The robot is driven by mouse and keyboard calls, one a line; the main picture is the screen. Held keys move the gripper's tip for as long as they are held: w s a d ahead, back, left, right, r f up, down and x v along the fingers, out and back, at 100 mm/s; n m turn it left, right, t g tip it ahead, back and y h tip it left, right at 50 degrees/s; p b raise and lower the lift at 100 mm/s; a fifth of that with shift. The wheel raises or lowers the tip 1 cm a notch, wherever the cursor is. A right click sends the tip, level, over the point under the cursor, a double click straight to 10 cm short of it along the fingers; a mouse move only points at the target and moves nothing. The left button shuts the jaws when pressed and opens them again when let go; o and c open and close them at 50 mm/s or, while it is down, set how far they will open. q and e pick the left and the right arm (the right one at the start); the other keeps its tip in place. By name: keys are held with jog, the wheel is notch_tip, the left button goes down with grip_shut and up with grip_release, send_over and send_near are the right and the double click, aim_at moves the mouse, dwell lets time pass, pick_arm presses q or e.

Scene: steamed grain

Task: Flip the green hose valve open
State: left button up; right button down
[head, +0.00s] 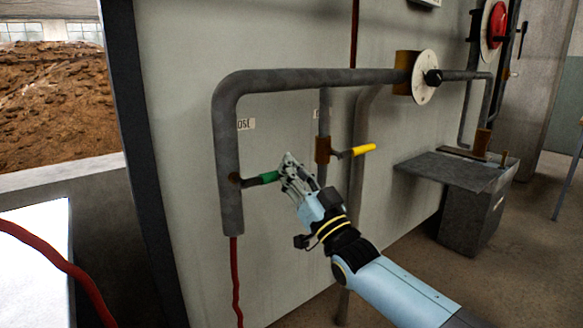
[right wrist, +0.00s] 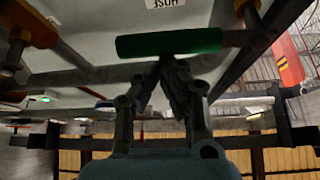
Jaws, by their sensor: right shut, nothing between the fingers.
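The green hose valve handle (head: 264,178) sticks out to the right from the left vertical grey pipe (head: 229,195) in the head view. In the right wrist view the green handle (right wrist: 168,42) lies across the top, just beyond my fingertips. My right gripper (head: 289,160) is shut and empty, with its fingers at the handle's right end. In the right wrist view the right gripper's fingertips (right wrist: 170,62) meet right at the handle; I cannot tell whether they touch it. My left gripper is not in view.
A yellow-handled valve (head: 362,150) sits close to the right of my gripper. A round white plate with a black knob (head: 425,77) is on the upper pipe. A grey metal box (head: 470,200) stands at the right. A red hose (head: 236,275) hangs below the left pipe.

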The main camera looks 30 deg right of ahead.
jog(key=shift+f+m, duration=0.2)
jog(key=shift+m, duration=0.1)
jog(key=a+f+m+g+h+p, duration=0.2)
jog(key=a+f+m+g+h, duration=0.1)
jog(key=m, duration=0.7)
jog(key=a+f+m+g+h+p, duration=0.3)
jog(key=f+m, duration=0.4)
jog(key=m, duration=0.3)
jog(key=shift+s+a+f+m+g+h, duration=0.2)
jog(key=shift+s+a+m+g+h, duration=0.25)
jog(key=shift+h, duration=0.95)
